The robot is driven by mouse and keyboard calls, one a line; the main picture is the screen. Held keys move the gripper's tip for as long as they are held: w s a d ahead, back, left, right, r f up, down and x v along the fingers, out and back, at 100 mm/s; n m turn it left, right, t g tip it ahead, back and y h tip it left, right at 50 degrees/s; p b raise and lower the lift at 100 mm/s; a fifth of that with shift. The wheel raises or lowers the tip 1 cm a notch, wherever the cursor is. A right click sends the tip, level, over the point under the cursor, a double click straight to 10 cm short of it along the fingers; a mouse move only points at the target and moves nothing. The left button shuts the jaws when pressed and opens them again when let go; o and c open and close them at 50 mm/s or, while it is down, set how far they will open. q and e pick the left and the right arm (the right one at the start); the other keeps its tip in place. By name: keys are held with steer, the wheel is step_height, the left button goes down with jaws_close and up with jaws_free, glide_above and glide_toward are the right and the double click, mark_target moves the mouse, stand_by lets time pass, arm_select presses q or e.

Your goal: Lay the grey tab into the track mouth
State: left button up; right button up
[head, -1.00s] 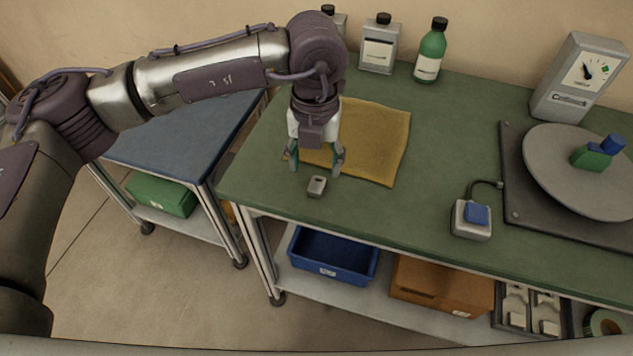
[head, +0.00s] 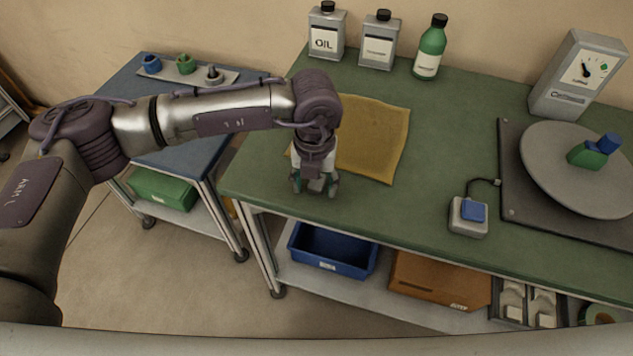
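The grey tab (head: 317,185) lies on the green bench top near its front left edge, partly hidden by my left gripper. My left gripper (head: 315,188) points down over the tab, with one finger on each side of it. The fingers stand apart and look open; I cannot make out contact with the tab. I cannot make out a track mouth in this view. My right gripper is not in view.
A yellow cloth (head: 372,140) lies behind the gripper. A blue-button box (head: 468,216), a grey turntable (head: 545,170) with a green and blue piece (head: 590,153), and a dial box (head: 578,75) stand to the right. Bottles and cans line the back. The bench middle is clear.

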arm_select(q)
steer(key=c, duration=0.7)
steer(key=shift+r, duration=0.1)
